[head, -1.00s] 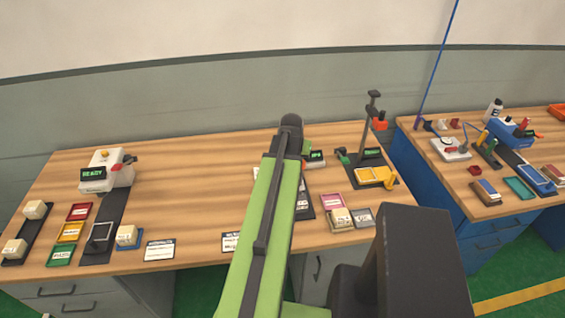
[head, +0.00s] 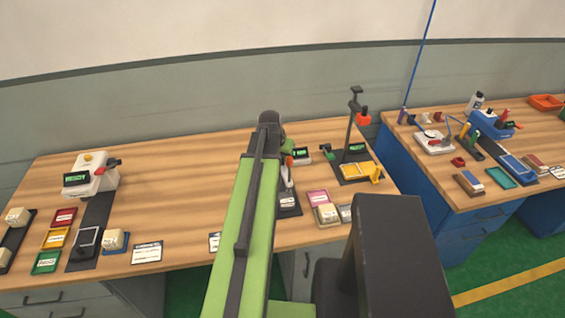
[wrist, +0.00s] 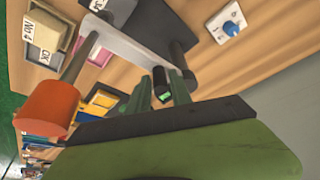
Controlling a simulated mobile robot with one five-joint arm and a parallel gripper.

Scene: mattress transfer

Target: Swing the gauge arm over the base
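The gauge arm is a pale grey bar (wrist: 128,45) in the wrist view, running from a dark pivot post (wrist: 182,60) to a rod with an orange knob (wrist: 47,108). In the head view the grey bar (head: 288,176) and orange knob (head: 289,160) show just right of my arm. The dark base plate (head: 289,204) lies below them, partly hidden by my arm. In the head view my gripper is mostly hidden behind my arm.
To the right is a black stand (head: 350,130) with an orange head and yellow tray (head: 357,170). Pink tray and pale blocks (head: 327,213) are near the front.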

